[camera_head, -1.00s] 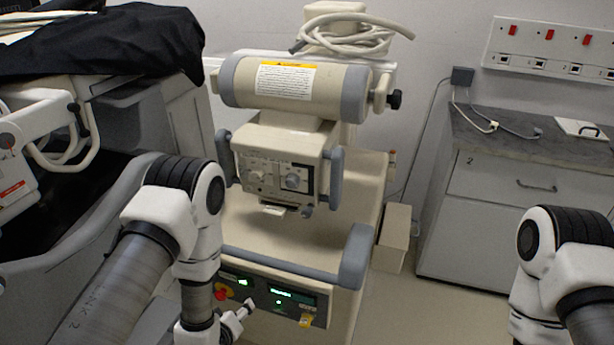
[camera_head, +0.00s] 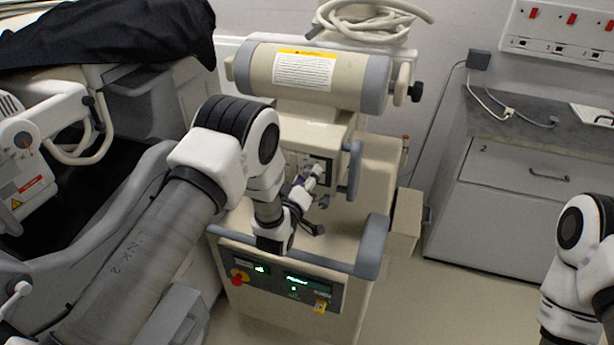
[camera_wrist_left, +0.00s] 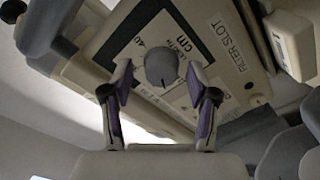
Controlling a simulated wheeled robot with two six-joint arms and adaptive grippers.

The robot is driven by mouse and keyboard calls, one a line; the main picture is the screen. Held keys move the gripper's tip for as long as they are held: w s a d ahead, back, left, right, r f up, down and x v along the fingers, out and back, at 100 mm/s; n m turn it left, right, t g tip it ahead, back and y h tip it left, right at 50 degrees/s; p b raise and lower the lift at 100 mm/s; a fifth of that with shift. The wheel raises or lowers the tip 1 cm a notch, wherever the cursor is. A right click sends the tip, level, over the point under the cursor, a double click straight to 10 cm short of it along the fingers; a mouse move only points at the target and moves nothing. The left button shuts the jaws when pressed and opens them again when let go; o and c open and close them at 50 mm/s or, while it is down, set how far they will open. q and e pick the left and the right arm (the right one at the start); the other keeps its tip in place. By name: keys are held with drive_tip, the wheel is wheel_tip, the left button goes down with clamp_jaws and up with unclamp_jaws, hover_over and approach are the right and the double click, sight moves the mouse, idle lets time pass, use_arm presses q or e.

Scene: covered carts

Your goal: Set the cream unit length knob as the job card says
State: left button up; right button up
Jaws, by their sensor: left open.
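The cream unit (camera_head: 300,135) stands in the middle of the head view, with a control face below its horizontal cylinder. My left gripper (camera_head: 314,175) is at the right part of that face, and my arm hides the left part. In the left wrist view, a round grey knob (camera_wrist_left: 161,68) with a dark pointer line sits on a white label plate. My left gripper (camera_wrist_left: 162,80) is open, one finger on each side of the knob, with gaps visible. Lettering by the knob is partly hidden; "FILTER SLOT" reads beside it. No job card is readable.
A grey bumper bar (camera_head: 300,262) runs along the unit's front above a lit panel with a red button (camera_head: 238,276). A grey side handle (camera_head: 354,168) is close right of my gripper. A black-draped cart (camera_head: 110,40) stands left; a grey cabinet (camera_head: 510,215) right.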

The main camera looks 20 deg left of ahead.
use_arm(q)
drive_tip(key=shift+f, duration=0.1)
clamp_jaws()
drive_tip(key=shift+f+m+b, duration=0.1)
drive_tip(key=shift+m+b, duration=4.85)
drive_tip(key=shift+m, duration=3.95)
